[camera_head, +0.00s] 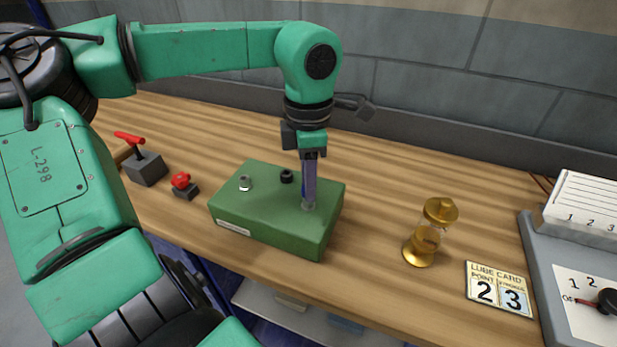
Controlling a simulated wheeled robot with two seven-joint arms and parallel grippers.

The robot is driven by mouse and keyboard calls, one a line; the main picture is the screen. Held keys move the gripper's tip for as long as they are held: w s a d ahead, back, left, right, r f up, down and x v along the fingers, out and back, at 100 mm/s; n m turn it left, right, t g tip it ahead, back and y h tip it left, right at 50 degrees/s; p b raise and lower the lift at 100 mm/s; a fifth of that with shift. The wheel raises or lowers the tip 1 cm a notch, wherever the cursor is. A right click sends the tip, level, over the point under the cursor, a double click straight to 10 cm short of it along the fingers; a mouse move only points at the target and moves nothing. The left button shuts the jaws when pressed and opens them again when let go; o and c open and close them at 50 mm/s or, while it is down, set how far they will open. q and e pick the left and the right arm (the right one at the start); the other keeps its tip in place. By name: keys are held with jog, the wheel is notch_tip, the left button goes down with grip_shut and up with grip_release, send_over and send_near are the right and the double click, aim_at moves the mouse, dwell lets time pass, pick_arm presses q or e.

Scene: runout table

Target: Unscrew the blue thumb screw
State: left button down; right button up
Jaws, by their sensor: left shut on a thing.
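A green box (262,228) sits on the wooden table (385,160). My left gripper (309,205) points straight down at the right part of the box top. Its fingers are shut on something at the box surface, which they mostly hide. I cannot make out a blue thumb screw; the spot under the fingers is covered. My right gripper is not in view.
A brass hourglass-like piece (420,253) stands right of the box, with a lube card (499,289) beyond it. A grey panel with a dial (590,300) is at the far right. A red button (181,181) and red lever (130,138) stand at the left.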

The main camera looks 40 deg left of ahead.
pick_arm(q)
jog(key=shift+f+n+b, duration=0.15)
jog(key=shift+n+b, duration=0.2)
jog(key=shift+n, duration=0.15)
jog(key=shift+n+b, duration=0.4)
jog(key=shift+n, duration=1.3)
jog(key=shift+n+b, duration=0.4)
jog(key=shift+n, duration=0.3)
jog(key=shift+n+b, duration=0.4)
jog(key=shift+n, duration=1.2)
